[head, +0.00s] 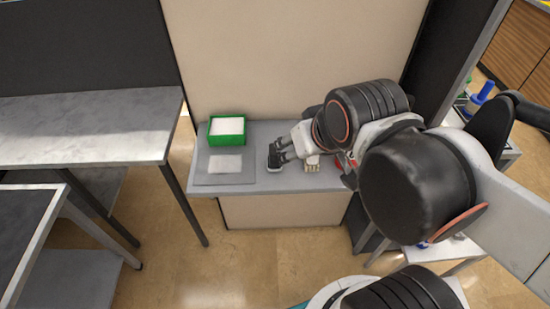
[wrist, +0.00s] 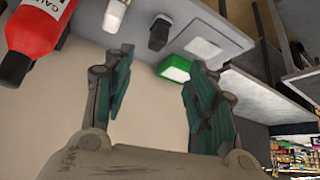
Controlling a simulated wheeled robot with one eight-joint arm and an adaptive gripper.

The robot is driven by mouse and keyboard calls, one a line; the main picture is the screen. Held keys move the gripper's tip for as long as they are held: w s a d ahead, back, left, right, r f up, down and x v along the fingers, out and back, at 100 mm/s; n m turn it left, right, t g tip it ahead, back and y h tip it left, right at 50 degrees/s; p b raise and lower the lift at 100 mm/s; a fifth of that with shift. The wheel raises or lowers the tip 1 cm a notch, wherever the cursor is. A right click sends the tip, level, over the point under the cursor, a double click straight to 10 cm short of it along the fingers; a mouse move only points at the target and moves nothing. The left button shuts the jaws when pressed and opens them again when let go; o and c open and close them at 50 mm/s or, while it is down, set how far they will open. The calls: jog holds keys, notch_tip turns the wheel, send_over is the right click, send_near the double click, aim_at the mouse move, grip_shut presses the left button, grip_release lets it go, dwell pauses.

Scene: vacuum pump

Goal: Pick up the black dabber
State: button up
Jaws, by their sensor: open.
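The black dabber (head: 274,158) stands on the grey shelf (head: 262,130), just right of a grey mat. It also shows in the wrist view (wrist: 160,31) near the top, dark with a pale end. My gripper (head: 283,149) is beside the dabber in the head view, partly overlapping it. In the wrist view my gripper (wrist: 157,62) is open, with two green-padded fingers spread and nothing between them. The dabber appears beyond the fingertips there, apart from both. In the head view the fingers are small and partly hidden by my wrist.
A green box (head: 228,139) with white contents stands at the shelf's back left. A grey mat (head: 208,172) with a white pad lies in front. A beige item (head: 312,163) sits right of the dabber. A red bottle (wrist: 35,35) is at the wrist view's left.

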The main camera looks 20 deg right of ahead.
jog(key=m+g+p, duration=0.4)
jog(key=g+p, duration=0.3)
send_over(275, 153)
jog(key=w+d, duration=0.1)
jog(key=w, duration=0.1)
notch_tip(275, 153, down, 4)
notch_tip(275, 153, down, 9)
jog(key=b, duration=0.2)
jog(key=shift+r+b, duration=0.1)
jog(key=shift+b, duration=0.3)
jog(key=f, duration=0.1)
jog(key=f+b, duration=0.1)
jog(key=f, duration=0.3)
jog(key=shift+s+a+f+b, duration=0.1)
jog(key=shift+a+b, duration=0.15)
jog(key=shift+b, duration=0.15)
grip_shut()
notch_tip(275, 153, up, 20)
jog(key=p, duration=0.5)
